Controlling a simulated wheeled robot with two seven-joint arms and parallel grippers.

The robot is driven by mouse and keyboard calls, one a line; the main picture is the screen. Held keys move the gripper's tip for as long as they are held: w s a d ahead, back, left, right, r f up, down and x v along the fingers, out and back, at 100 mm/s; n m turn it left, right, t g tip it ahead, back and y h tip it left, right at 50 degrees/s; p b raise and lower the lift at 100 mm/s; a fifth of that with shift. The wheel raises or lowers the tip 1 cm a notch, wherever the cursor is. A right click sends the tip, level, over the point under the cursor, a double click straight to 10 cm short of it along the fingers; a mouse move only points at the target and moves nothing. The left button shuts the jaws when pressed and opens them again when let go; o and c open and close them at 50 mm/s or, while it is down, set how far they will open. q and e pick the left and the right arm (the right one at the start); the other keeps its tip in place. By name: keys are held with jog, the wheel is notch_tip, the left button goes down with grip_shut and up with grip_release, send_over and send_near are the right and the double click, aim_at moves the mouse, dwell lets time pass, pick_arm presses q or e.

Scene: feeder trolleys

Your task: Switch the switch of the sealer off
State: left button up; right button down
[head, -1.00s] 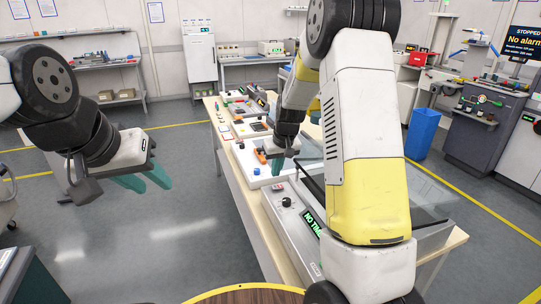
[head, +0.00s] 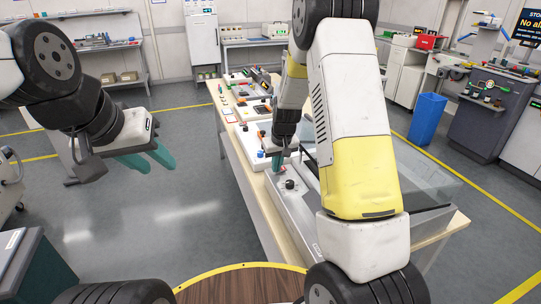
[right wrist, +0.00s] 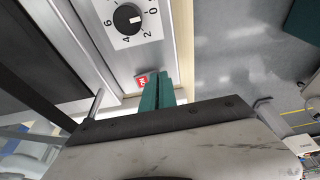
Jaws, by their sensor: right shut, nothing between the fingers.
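The sealer (head: 283,207) is a long grey machine on the table, with a black dial knob on its top panel. The knob (right wrist: 127,19) is large in the right wrist view. The small red switch (right wrist: 142,80) sits on the panel beside the dial, near its end. My right gripper (head: 277,162) is shut and empty, its green fingers pointing down at the switch end. In the right wrist view its fingertips (right wrist: 160,80) are right beside the switch; whether they touch it I cannot tell. My left gripper (head: 150,160) hangs open and empty over the floor at left.
The table (head: 247,186) carries several other devices behind the sealer. A clear cover (head: 425,180) stands at the sealer's right, partly behind my right arm. A blue bin (head: 427,119) stands on the floor beyond. A round wooden top (head: 245,284) is at the near edge.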

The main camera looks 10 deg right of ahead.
jog(key=shift+d, duration=0.15)
jog(key=shift+w+d+r, duration=0.15)
jog(key=shift+d+r, duration=0.15)
jog(key=shift+d, duration=0.35)
jog(key=shift+r, duration=0.55)
jog(key=a+v, duration=0.2)
jog(key=v, duration=1)
jog(key=shift+a+r, duration=0.35)
jog(key=shift+a, duration=0.05)
